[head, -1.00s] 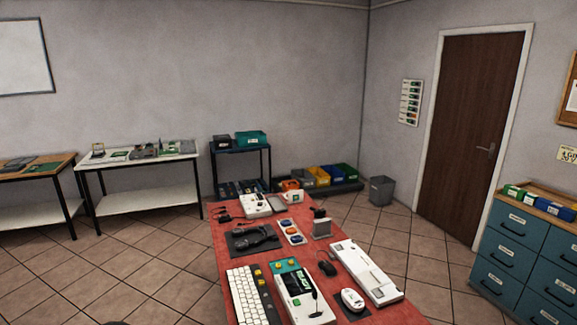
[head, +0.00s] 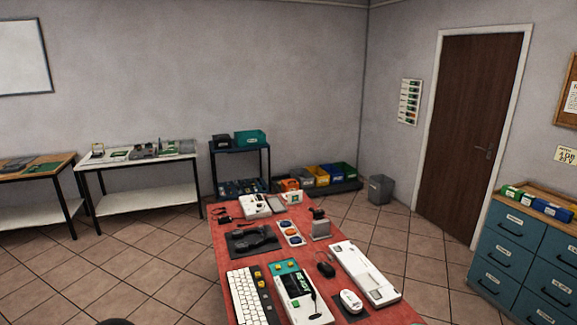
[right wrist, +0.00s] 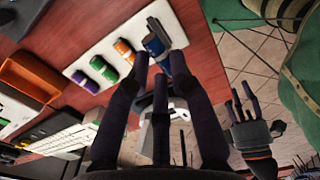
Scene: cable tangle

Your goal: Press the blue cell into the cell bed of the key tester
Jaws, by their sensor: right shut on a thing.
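In the right wrist view, a blue cell (right wrist: 153,44) is at the fingertips of my right gripper (right wrist: 157,60), over the end of a white holder (right wrist: 118,44). My right gripper is shut on it; the fingers partly hide the cell. Purple, green and orange cells lie in a row in the holder beside it. My left gripper (right wrist: 244,108) shows at the right with its fingers spread, empty. Neither gripper is in the head view. A white device with a dark screen and teal top (head: 300,297) is on the red table; I cannot tell whether it is the key tester.
A white keyboard (head: 247,297), a mouse (head: 351,301) and a long white case (head: 364,270) crowd the near end of the red table (head: 222,262). An orange tray (right wrist: 32,78) is left of the holder in the right wrist view. Tiled floor lies beyond the table edge.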

